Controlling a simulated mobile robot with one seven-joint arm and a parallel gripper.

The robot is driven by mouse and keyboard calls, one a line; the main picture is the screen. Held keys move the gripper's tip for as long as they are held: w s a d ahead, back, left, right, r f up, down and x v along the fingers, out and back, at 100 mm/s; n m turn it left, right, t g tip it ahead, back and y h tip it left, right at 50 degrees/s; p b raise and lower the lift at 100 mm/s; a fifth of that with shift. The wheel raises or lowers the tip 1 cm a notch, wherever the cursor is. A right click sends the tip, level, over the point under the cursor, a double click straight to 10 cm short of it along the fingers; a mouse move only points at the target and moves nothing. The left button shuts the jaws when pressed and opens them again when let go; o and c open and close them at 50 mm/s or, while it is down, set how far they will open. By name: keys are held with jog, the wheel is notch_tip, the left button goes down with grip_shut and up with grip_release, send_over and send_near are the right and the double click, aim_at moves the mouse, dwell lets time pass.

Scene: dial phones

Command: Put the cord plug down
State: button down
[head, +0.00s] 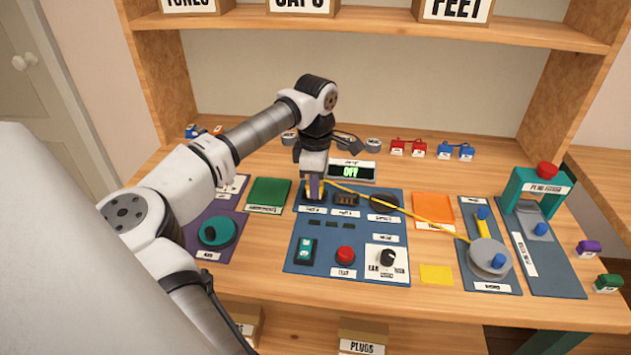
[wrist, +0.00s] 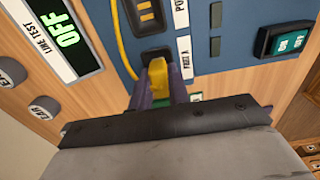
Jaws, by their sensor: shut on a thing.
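My gripper (head: 313,190) points down at the upper left of the blue test panel (head: 296,262). In the wrist view its purple fingers (wrist: 159,88) are shut on the yellow cord plug (wrist: 157,72). The plug's end is at a dark socket (wrist: 154,53); I cannot tell whether it sits inside or just above. The yellow cord (head: 420,212) runs from the plug to the right, toward the grey reel (head: 488,257). In the head view my gripper mostly hides the plug.
A second port (head: 346,198) is just right of my gripper. The line test display (head: 351,171) behind reads OFF. A green switch (head: 305,251), red button (head: 345,254) and black knob (head: 388,258) are in front. A green mat (head: 268,194) lies left.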

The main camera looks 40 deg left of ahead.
jog(key=shift+f, duration=0.3)
jog(key=c, duration=1.3)
grip_release()
jog(key=shift+r, duration=0.1)
jog(key=shift+c, duration=0.2)
notch_tip(320, 180, up, 13)
jog(key=shift+f+b, duration=0.2)
jog(key=shift+b, duration=0.2)
jog(key=shift+f, duration=0.1)
